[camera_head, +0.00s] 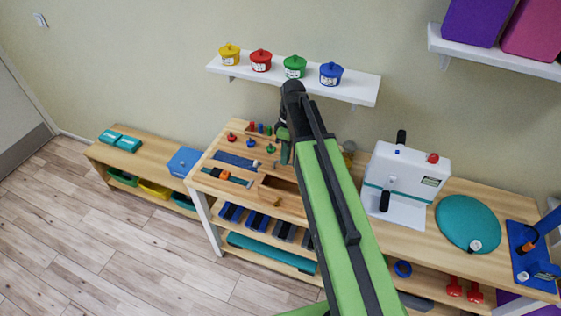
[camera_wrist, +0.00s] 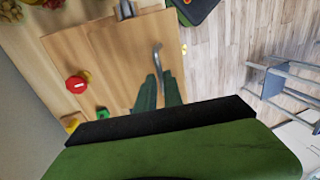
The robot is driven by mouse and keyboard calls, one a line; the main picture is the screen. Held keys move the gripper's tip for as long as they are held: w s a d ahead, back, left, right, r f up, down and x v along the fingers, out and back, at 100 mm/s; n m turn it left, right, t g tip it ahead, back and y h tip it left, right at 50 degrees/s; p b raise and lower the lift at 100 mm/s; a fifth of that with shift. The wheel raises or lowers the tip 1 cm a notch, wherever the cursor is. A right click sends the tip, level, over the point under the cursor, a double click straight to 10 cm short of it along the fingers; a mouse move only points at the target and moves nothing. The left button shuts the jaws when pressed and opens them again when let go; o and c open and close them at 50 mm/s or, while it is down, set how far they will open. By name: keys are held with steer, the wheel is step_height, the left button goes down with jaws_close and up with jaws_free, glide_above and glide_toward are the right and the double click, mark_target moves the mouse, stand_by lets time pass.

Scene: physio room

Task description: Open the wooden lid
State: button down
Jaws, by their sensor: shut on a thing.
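My gripper (camera_head: 285,150) reaches down over the workbench in the front half of the head view. In the wrist view, the dark green fingers of my gripper (camera_wrist: 160,82) are shut on the lower end of a thin, curved grey handle (camera_wrist: 157,54). A flat wooden panel, which looks like the wooden lid (camera_wrist: 110,52), lies behind the handle. I cannot tell how far the lid is raised. In the head view, a wooden box (camera_head: 280,201) with a dark brown recess is just below my gripper. My arm hides part of the bench to its right.
Several colored pegs (camera_head: 250,143) stand left of my gripper on the bench. A shelf (camera_head: 365,92) with several lidded pots is above. A white device (camera_head: 414,174) and a teal disc (camera_head: 468,221) are on the right. A low bench (camera_head: 152,163) is on the left.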

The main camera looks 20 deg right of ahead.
steer(key=w+d+r+p, duration=0.1)
steer(key=w+d+r, duration=0.1)
steer(key=w+d, duration=0.3)
steer(key=shift+w+d+r+p, duration=0.25)
steer(key=shift+w+d+p, duration=0.1)
steer(key=shift+w, duration=0.4)
stand_by(0.6)
steer(key=shift+w+d+f, duration=0.15)
steer(key=shift+w+d, duration=0.15)
steer(key=shift+w, duration=0.4)
steer(key=shift+w+d+f, duration=0.15)
steer(key=shift+w+d, duration=0.1)
steer(key=shift+w, duration=0.45)
steer(key=shift+w+d, duration=0.1)
steer(key=shift+w, duration=0.05)
